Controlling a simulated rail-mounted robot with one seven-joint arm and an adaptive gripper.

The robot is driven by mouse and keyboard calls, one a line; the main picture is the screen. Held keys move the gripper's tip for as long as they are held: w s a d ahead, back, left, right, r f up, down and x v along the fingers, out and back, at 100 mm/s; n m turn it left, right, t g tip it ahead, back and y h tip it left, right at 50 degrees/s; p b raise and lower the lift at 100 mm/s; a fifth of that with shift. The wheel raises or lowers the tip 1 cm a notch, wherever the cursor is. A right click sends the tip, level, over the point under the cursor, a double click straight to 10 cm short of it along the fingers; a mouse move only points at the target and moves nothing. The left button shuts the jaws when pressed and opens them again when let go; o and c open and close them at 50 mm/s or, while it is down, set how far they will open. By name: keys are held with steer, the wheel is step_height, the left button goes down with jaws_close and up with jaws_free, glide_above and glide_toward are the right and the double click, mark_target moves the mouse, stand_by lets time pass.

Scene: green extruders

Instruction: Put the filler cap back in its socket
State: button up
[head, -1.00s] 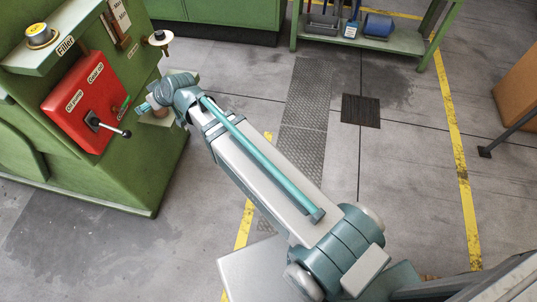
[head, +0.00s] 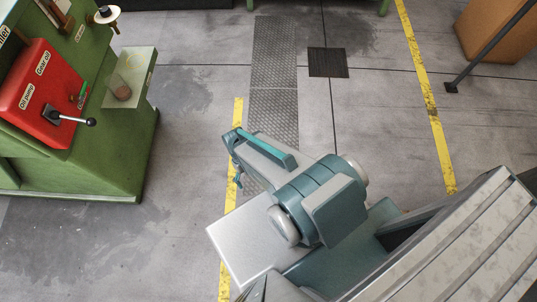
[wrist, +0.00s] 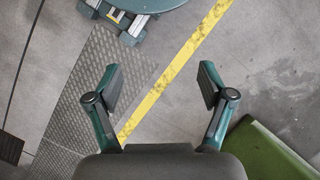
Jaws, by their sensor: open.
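No part that I can surely name as the filler cap shows now. The filler label (head: 4,36) is cut off at the left edge, and the socket is outside the frame. My gripper (wrist: 160,85) is open and empty in the wrist view, pointing at the floor, away from the shelf. In the head view my arm mostly hides it.
The red control box (head: 40,92) has a black-knobbed lever (head: 72,119) sticking out. A pale disc with a dark knob (head: 104,14) stands above the shelf. A cardboard box (head: 497,35) and a dark post (head: 490,48) are at the right. The floor between is clear.

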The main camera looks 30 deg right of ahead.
steer(key=s+d+f+g, duration=0.2)
steer(key=s, duration=0.8)
steer(key=shift+s+d+m+g+h, duration=0.15)
steer(key=shift+d+m+g+h, duration=0.15)
steer(key=shift+d+m, duration=0.1)
stand_by(0.4)
